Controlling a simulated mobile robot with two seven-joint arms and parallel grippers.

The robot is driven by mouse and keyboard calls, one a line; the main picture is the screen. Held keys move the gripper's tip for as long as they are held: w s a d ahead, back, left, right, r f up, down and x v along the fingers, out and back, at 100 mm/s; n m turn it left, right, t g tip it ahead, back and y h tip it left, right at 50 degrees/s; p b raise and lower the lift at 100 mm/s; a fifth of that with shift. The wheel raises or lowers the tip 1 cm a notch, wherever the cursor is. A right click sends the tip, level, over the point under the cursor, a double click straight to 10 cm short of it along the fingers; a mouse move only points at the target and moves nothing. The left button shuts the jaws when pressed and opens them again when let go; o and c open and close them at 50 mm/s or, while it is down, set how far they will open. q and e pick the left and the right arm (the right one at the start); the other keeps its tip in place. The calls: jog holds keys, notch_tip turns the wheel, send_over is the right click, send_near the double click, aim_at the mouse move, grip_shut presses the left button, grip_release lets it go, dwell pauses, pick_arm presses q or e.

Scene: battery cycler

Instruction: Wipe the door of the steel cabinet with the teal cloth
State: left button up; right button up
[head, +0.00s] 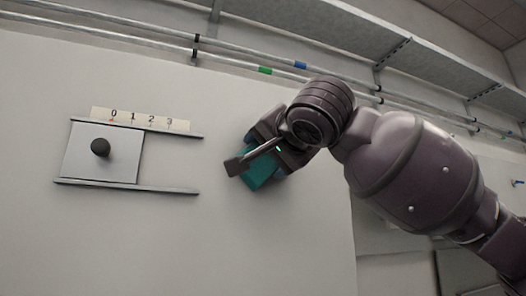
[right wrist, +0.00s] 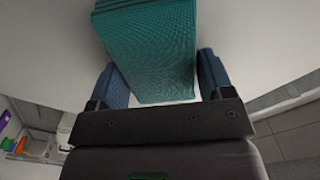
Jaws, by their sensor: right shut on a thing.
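The teal cloth (head: 261,173) is a folded, block-like pad held in my right gripper (head: 258,163). In the right wrist view the cloth (right wrist: 150,50) shows a woven texture and sits between the two blue finger pads of the gripper (right wrist: 162,78). The large pale flat face (head: 150,240), which looks like the steel cabinet's door, lies behind the cloth. The cloth is at or very near this face, right of its sliding plate; I cannot tell if it touches. My left gripper is not in view.
A sliding plate with a dark round knob (head: 100,147) sits between two rails on the pale face, under a scale (head: 140,119) marked 0 to 3. Pipes (head: 240,62) and a grey shelf (head: 330,35) run above. The face is bare below the plate.

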aim_at(317, 158)
jog(key=shift+w+d, duration=0.35)
jog(key=shift+d, duration=0.55)
jog(key=shift+w+d, duration=0.35)
jog(key=shift+d, duration=0.5)
jog(key=shift+w+d, duration=0.35)
jog(key=shift+d, duration=0.55)
jog(key=shift+w+d, duration=0.2)
jog(key=shift+d, duration=0.5)
jog(key=shift+w+d, duration=0.25)
jog(key=shift+d, duration=0.5)
jog(key=shift+w+d, duration=0.2)
jog(key=shift+d, duration=0.5)
jog(key=shift+d+p, duration=0.1)
jog(key=shift+p, duration=0.25)
jog(key=s+a, duration=0.3)
jog(key=a, duration=0.7)
jog(key=shift+s+a+p, duration=0.2)
jog(key=shift+a+p, duration=0.1)
jog(key=shift+p, duration=0.05)
jog(key=shift+a, duration=0.1)
